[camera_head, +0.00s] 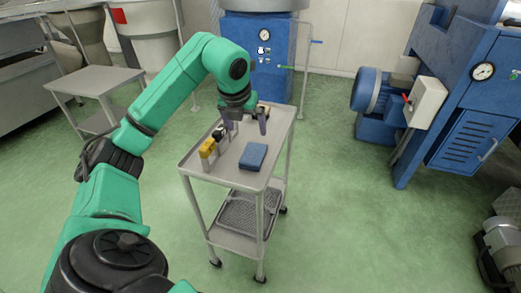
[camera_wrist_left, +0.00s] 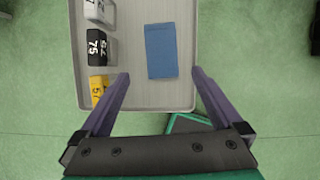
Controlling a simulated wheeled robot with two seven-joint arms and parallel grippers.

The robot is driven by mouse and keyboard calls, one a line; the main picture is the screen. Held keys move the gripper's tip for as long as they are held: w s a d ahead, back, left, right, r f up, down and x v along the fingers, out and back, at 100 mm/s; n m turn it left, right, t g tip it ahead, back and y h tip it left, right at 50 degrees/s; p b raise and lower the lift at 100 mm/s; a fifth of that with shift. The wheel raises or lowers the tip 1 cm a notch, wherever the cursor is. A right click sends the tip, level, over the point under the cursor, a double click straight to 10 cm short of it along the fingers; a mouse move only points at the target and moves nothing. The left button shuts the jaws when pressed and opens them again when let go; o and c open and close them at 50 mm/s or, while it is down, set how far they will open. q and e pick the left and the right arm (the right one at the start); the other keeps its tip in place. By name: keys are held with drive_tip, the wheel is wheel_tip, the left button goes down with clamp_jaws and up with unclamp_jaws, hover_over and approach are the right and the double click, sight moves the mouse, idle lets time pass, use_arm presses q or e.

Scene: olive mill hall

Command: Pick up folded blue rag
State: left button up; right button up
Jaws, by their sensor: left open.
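The folded blue rag (camera_head: 253,156) lies flat on the top of a grey trolley (camera_head: 221,175) in the head view. In the left wrist view the rag (camera_wrist_left: 161,50) lies ahead of the fingertips, roughly between their lines. My left gripper (camera_head: 244,122) is above the trolley top, behind the rag in the head view. It is open and empty, with its two fingers spread wide in the left wrist view (camera_wrist_left: 160,74). Nothing touches the rag. My right gripper is not in view.
Numbered blocks stand along the trolley's left side: yellow (camera_wrist_left: 99,88), black (camera_wrist_left: 97,45) and white (camera_wrist_left: 95,10). The trolley's lower shelf holds a dark grey tray (camera_head: 250,214). A bare grey table (camera_head: 97,80) stands left. Blue machinery (camera_head: 471,130) stands right.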

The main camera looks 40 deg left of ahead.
use_arm(q)
approach(253, 152)
drive_tip(key=shift+w+a+f, duration=0.1)
drive_tip(key=shift+a+f, duration=0.05)
drive_tip(key=shift+f, duration=0.45)
drive_tip(key=x, duration=0.8)
drive_tip(key=shift+w+p, duration=0.1)
drive_tip(key=shift+p, duration=0.2)
drive_tip(key=c, duration=1.1)
drive_tip(key=shift+c, duration=0.2)
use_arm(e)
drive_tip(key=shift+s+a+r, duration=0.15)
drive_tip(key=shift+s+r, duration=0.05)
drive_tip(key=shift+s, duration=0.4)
use_arm(q)
drive_tip(key=shift+r, duration=0.2)
